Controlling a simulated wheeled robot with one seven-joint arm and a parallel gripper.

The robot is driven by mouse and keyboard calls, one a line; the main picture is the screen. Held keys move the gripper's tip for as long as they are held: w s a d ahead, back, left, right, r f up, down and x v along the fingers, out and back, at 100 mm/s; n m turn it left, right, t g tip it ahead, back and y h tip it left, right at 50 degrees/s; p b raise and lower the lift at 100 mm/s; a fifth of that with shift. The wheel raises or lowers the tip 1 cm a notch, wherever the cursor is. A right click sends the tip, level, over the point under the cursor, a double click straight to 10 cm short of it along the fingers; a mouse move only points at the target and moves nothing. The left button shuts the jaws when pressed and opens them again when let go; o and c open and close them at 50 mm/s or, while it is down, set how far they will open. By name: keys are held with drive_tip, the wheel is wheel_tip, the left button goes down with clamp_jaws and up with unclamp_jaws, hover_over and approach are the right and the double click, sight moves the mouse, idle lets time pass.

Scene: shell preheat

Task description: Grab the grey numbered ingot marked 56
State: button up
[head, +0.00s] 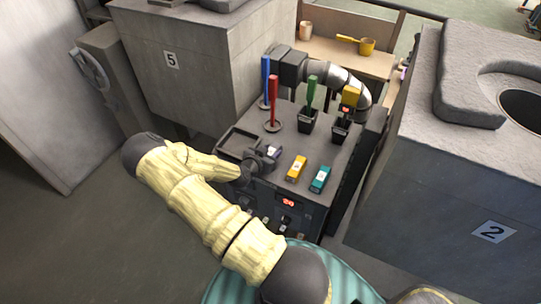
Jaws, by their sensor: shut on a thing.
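My gripper (262,160) is at the left part of the dark control bench top, beside a shallow tray. It is shut on a small grey-violet ingot (274,152) with a pale label. The gripper covers part of this ingot, and its number is too small to read. I cannot tell whether the ingot is lifted or still touches the bench. A yellow ingot (297,168) and a teal ingot (320,179) lie to its right, apart from the gripper.
The dark bench (345,155) holds a dark tray (237,140), a blue rod (265,80), a red rod (273,103), and green (312,92) and yellow (351,96) handled tools in black holders. Furnace blocks 5 (200,75) and 2 (450,190) flank it.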

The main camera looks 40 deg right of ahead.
sight(271, 152)
wheel_tip(271, 152, up, 8)
drive_tip(key=shift+r+b, duration=0.25)
drive_tip(key=shift+b, duration=0.35)
